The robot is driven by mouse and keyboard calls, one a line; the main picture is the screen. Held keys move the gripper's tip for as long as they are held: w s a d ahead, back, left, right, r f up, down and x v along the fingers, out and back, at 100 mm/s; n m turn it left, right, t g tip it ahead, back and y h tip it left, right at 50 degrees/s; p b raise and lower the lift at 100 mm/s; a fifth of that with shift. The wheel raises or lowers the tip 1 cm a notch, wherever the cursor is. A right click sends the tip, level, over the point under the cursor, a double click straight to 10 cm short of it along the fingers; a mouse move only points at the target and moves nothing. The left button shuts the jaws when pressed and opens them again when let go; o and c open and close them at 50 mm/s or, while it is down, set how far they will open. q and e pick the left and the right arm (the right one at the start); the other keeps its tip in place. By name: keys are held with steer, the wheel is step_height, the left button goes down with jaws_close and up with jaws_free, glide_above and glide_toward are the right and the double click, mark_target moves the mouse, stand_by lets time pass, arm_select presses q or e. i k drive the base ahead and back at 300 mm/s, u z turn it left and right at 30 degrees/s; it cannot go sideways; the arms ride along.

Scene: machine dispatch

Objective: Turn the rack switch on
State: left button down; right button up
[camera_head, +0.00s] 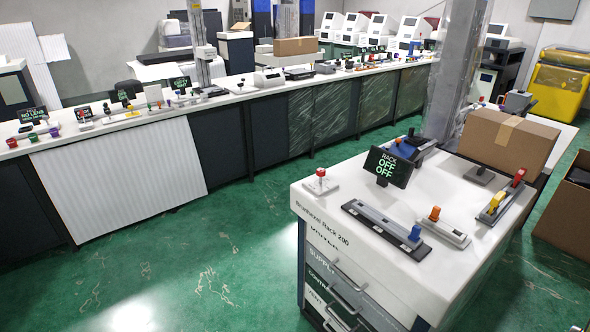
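A small black display (388,167) reading "RACK OFF OFF" in green stands on a white-topped cabinet (385,285) whose side label includes "Rack 200". Several controls sit on that top. A red-knobbed control (321,181) is on a white base at the left corner. A long grey and black slide (385,228) has a blue knob (415,233) at its right end. A short light slide (445,232) has an orange knob (434,214) near its left end. A grey unit (501,200) has yellow and red handles. No label marks which is the rack switch. Neither gripper shows.
A cardboard box (508,139) and a blue-and-grey device (406,146) stand at the cabinet's back, near a wrapped grey column (458,75). A long white counter (225,95) with many devices runs behind. Green floor (215,255) is clear at left. An open box (565,205) is at right.

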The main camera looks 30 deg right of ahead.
mark_target(320, 172)
steer(key=u, duration=0.45)
steer(key=i, duration=1)
steer(key=u, duration=0.05)
